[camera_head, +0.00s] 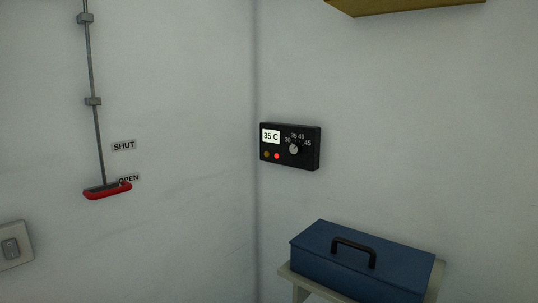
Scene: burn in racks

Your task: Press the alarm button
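A black control box (290,146) is mounted on the right wall near the corner. Its small white display (271,136) reads "35 C". A round grey dial (294,149) sits beside the display, with numbers around its top. Below the display are a dim amber spot (266,154) and a bright red spot (277,156); I cannot tell whether either is a button or a lamp. Nothing in view is labelled as an alarm. Neither of my grippers is in view.
A red handle (107,191) on a vertical rod hangs on the left wall, by the "OPEN" label below "SHUT". A grey switch plate (12,246) is at lower left. A blue toolbox (362,258) stands on a small stand (437,275). A yellowish object (400,6) juts in above.

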